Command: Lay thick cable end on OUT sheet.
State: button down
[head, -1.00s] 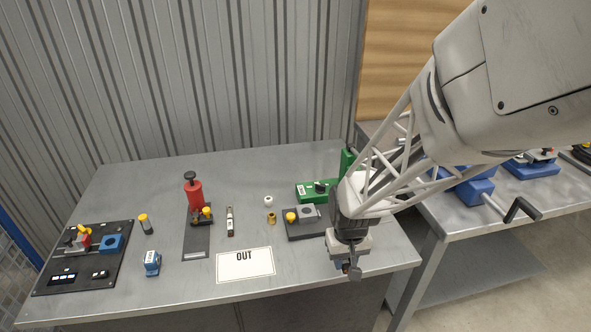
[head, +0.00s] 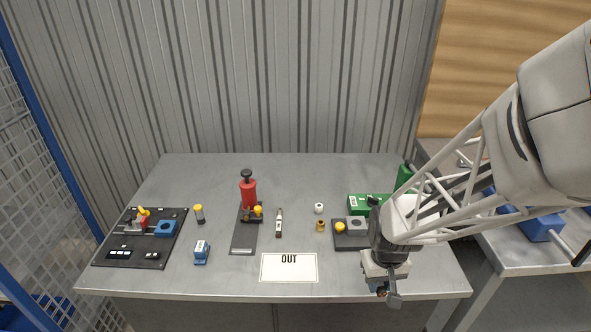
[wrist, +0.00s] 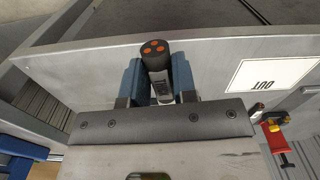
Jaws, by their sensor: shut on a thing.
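My gripper (head: 385,291) is low at the front right edge of the table in the head view. In the wrist view its two blue fingers (wrist: 157,80) are shut on a dark cylindrical cable end (wrist: 155,55) with orange-red dots on its top face. In the head view the cable end is mostly hidden by the gripper. The white OUT sheet (head: 289,268) lies flat and bare at the table's front middle, left of my gripper. It also shows at the right in the wrist view (wrist: 272,74).
A black fixture board (head: 350,241) and a green box (head: 368,204) stand behind my gripper. A red press (head: 248,193), a marked tube (head: 279,224), a blue block (head: 201,253) and a black tool board (head: 112,254) lie farther left. Bare table (head: 340,273) separates gripper and sheet.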

jog(key=s+a+n, duration=0.3)
jog(key=a+n, duration=0.1)
jog(key=a, duration=0.2)
jog(key=s+a+f+n, duration=0.1)
jog(key=s+a+n, duration=0.2)
jog(key=a, duration=0.4)
jog(key=shift+s+a+f+n, duration=0.15)
jog(key=shift+s+f+n, duration=0.15)
jog(key=shift+s+n, duration=0.15)
jog(key=shift+w, duration=0.1)
send_over(300, 277)
jog(key=shift+s+d+f, duration=0.2)
jog(key=shift+s+f, duration=0.25)
jog(key=shift+f, duration=0.25)
jog(key=shift+w, duration=0.1)
jog(key=shift+w+a, duration=0.1)
jog(key=shift+w, duration=0.1)
jog(key=shift+w+f, duration=0.1)
jog(key=shift+f, duration=1.7)
jog(key=shift+f, duration=0.1)
jog(key=c, duration=0.9)
grip_release()
